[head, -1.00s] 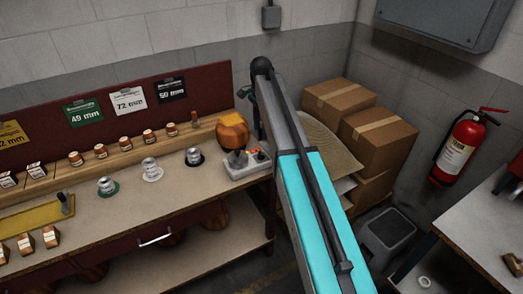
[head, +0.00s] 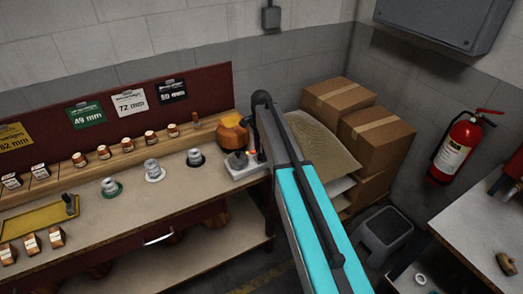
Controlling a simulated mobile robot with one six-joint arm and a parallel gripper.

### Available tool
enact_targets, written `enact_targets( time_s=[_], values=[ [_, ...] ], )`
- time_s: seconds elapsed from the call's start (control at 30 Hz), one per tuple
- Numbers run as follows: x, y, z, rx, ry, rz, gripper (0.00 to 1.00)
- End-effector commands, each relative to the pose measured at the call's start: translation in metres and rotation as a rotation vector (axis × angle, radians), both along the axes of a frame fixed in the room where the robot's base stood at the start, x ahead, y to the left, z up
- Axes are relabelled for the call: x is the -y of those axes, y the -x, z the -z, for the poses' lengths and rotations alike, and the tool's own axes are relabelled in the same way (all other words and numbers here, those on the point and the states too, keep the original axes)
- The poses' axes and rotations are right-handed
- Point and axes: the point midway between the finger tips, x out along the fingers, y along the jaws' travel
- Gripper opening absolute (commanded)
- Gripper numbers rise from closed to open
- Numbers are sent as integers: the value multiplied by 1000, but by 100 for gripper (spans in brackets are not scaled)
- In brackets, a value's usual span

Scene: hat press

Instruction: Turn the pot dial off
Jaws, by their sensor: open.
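A copper-orange pot (head: 230,136) stands at the right end of the wooden workbench. In front of it is a pale base (head: 244,173) with a grey dome-like part (head: 237,159) on its left and a small red-orange spot on top. My gripper (head: 259,154) is dark and small, pointing down at the right side of the base, right of the pot. Its fingers are hard to make out, and I cannot tell whether they touch the base. The dial and its setting are not clear; my gripper and arm cover part of the base's right side.
A red backboard (head: 215,90) rises behind the bench. Cardboard boxes (head: 378,140) and a grey step stool (head: 386,235) are right of my arm.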

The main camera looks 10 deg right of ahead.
Motion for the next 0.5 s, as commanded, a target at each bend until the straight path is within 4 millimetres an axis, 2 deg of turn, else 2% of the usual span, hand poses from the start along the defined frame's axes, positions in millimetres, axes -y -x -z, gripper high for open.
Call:
enact_targets(
  time_s=[0.2, 0.5],
  values=[
    [0, 0, 11, -1, 0, 0, 45],
    [0, 0, 12, 0, 0, 0, 45]
  ],
)
